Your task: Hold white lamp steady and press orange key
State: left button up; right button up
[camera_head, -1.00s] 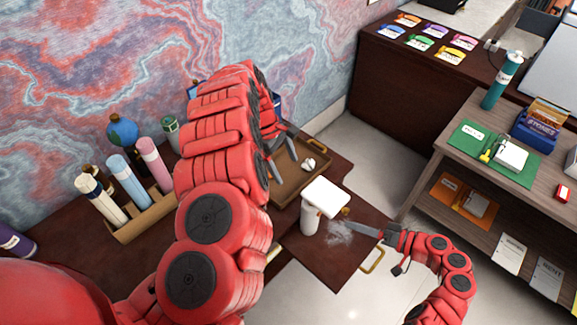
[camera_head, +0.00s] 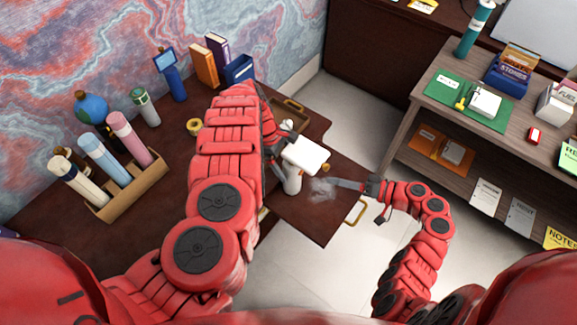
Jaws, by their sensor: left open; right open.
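The white lamp (camera_head: 305,155) stands upright on the dark desk corner, with a square white head above a white cylindrical base (camera_head: 292,181). A small orange-yellow piece (camera_head: 325,168), possibly the orange key, shows at the right edge of the lamp head. My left gripper (camera_head: 274,152) is open, close to the left side of the lamp; its arm partly hides it, and I cannot tell whether it touches. My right gripper (camera_head: 340,183) is open, to the right of the lamp base, its fingers pointing left toward it and seemingly apart from it.
A brown tray (camera_head: 292,116) lies behind the lamp. A wooden holder with tubes (camera_head: 125,190), a globe (camera_head: 91,106), a tape roll (camera_head: 194,127) and books (camera_head: 204,66) stand on the left. A grey-brown shelf unit (camera_head: 430,90) stands right, across open floor.

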pick_arm(q)
jog(key=shift+x, duration=0.85)
grip_shut()
pick_arm(e)
grip_shut()
dwell(1.0)
dwell(0.4)
